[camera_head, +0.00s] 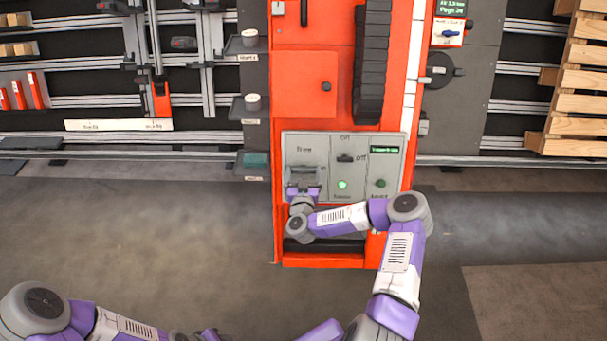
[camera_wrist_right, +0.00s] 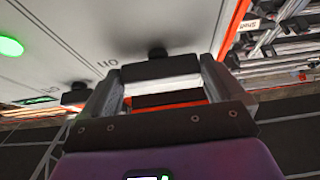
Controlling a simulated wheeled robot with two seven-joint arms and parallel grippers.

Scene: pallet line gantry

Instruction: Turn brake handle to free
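The red machine has a grey control panel (camera_head: 336,146). My right gripper (camera_head: 303,178) is at the panel's left section, its fingers spread apart and pointing at the panel. It hides most of what is mounted there. In the right wrist view, a black handle (camera_wrist_right: 158,68) with a round hub stands out from the panel, between the fingertips of my right gripper (camera_wrist_right: 162,80). I take it for the brake handle. Whether the fingers touch its ends is unclear. My left arm shows at the bottom left; its gripper is out of view.
Right of the gripper are a black on/off switch (camera_head: 345,158), a lit green lamp (camera_head: 342,184) and a dark green button (camera_head: 380,183). A side box has a blue handle (camera_head: 451,34). Wooden pallets (camera_head: 580,90) stand at right. The floor in front is clear.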

